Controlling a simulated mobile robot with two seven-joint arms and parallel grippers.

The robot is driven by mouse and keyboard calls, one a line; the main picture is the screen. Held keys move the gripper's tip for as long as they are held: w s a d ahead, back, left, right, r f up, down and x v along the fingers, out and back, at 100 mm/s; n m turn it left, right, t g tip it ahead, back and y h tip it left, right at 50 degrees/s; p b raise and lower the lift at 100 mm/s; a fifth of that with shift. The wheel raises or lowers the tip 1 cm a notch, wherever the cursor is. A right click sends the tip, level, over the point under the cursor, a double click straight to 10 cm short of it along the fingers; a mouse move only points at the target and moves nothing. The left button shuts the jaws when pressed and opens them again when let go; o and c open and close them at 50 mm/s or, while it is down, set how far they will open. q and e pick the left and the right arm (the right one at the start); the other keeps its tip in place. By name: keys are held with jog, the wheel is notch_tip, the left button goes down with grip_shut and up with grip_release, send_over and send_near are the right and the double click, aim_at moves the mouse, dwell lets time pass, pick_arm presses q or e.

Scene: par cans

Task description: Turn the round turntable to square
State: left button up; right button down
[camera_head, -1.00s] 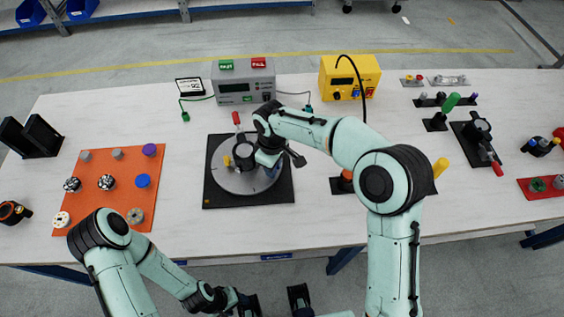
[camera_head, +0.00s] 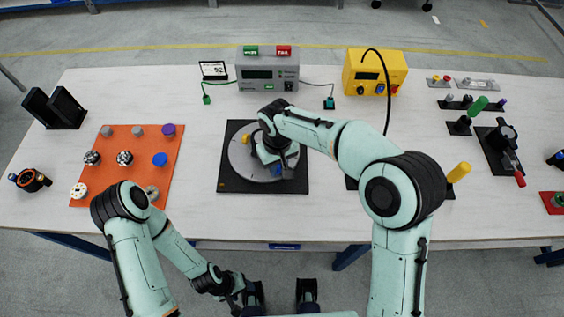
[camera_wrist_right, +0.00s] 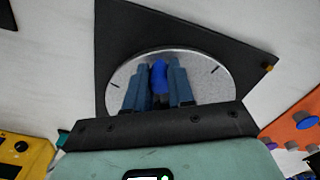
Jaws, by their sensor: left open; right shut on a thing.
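The round grey turntable (camera_head: 240,160) sits on a black square base plate (camera_head: 232,185) on the bench. A small yellow knob (camera_head: 245,137) shows near its upper left rim in the head view. My right gripper (camera_wrist_right: 159,85) is shut on a blue knob (camera_wrist_right: 159,72) at the disc's near right side. The blue knob also shows in the head view (camera_head: 278,169). My right arm and wrist hide the disc's upper right part. Dark marks show on the disc in the right wrist view. My left gripper (camera_head: 238,291) is open and empty, low in front of the bench.
An orange mat (camera_head: 140,180) with several small parts lies left of the turntable. A grey meter box (camera_head: 268,72) and a yellow box (camera_head: 372,75) stand behind. A yellow handle (camera_head: 459,172) and clamps stand at right. Bare bench lies between mat and base plate.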

aim_at(240, 168)
jog(key=shift+s+a+m, duration=0.2)
jog(key=shift+a+m, duration=0.65)
jog(key=shift+m, duration=0.1)
jog(key=shift+s+a+m, duration=0.2)
jog(key=shift+a+m, duration=0.65)
jog(key=shift+m, duration=0.1)
jog(key=shift+w+a+r+m+p, duration=0.15)
jog(key=shift+a+m+p, duration=0.5)
jog(key=shift+a+m, duration=1.1)
jog(key=shift+w+a+m+p, duration=0.3)
jog(key=shift+a+m+p, duration=0.15)
jog(key=shift+m, duration=0.5)
jog(key=shift+w+a+m+p, duration=0.35)
jog(key=shift+a+m, duration=0.2)
jog(key=shift+m, duration=0.35)
pick_arm(q)
notch_tip(240, 168, up, 6)
jog(key=w+p, duration=0.2)
jog(key=shift+w+f, duration=0.25)
jog(key=shift+w, duration=0.1)
pick_arm(e)
jog(key=shift+w+a+m, duration=0.45)
jog(key=shift+a+m, duration=0.05)
jog(key=shift+m, duration=0.3)
jog(key=shift+w+a+m, duration=0.4)
jog(key=shift+a+m, duration=0.1)
jog(key=shift+m, duration=0.3)
pick_arm(q)
jog(key=shift+r, duration=0.1)
